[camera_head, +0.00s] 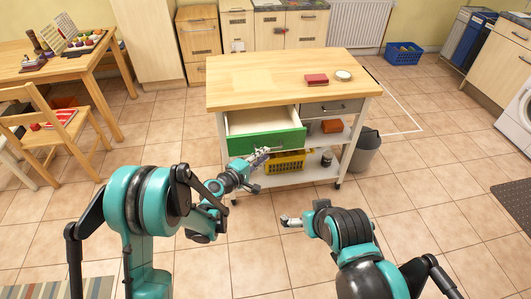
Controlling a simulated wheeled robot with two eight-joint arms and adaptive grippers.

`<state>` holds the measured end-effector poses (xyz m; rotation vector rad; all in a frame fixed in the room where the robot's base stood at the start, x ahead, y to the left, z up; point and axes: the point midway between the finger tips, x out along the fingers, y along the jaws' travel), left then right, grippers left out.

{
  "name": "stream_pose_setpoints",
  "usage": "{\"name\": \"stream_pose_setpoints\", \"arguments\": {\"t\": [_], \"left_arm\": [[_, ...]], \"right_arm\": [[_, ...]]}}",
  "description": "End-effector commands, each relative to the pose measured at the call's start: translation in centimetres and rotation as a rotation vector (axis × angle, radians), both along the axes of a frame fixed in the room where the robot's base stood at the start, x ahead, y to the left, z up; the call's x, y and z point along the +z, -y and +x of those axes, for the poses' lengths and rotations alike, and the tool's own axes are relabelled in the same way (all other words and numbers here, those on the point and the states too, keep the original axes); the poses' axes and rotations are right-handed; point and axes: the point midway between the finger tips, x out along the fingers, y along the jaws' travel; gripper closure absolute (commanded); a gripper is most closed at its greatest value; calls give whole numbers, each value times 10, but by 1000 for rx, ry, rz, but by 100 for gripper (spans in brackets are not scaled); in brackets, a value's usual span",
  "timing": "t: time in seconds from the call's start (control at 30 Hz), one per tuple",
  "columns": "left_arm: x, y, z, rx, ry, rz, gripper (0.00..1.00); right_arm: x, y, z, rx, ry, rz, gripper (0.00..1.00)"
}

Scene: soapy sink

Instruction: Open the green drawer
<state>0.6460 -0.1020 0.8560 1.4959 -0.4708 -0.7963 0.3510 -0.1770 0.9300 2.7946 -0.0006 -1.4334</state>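The green drawer (267,142) is the left drawer of a wooden-topped kitchen cart (280,80). It is pulled out, and its empty pale inside shows behind the green front. My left gripper (260,158) is just below and in front of the green front. I cannot tell whether it touches the drawer, and its fingers are too small to read. My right gripper (291,221) is low over the floor in front of the cart, well apart from the drawer. Its finger opening is not clear.
A grey drawer (331,108) beside the green one is shut. A yellow basket (286,163) is on the cart's lower shelf, and a grey bin (365,150) stands right of the cart. A table (60,68) and chair (55,135) are at left. Floor at right is mostly clear.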

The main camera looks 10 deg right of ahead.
Motion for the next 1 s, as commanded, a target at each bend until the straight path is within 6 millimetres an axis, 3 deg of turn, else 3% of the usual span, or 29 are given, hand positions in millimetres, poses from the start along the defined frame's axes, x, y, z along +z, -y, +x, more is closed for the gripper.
{"name": "stream_pose_setpoints", "arguments": {"t": [0.23, 0.63, 0.7, 0.87, 1.0], "left_arm": [[1, -11, -11, 0, 0, 0, 81], [1, -11, -12, -1, 0, 0, 81], [0, -11, -11, -3, -3, -2, 69], [-11, -9, 13, -47, -67, -42, 69], [-32, -10, 50, -134, -190, -115, 69]], "right_arm": [[-1, 0, 0, 0, 0, 0, 0], [-1, 0, 0, 0, 0, 0, 0], [-1, 0, 0, 0, 0, 0, 0], [5, 0, 0, 0, 0, 0, 0], [14, 0, 0, 0, 0, 0, 0]]}}
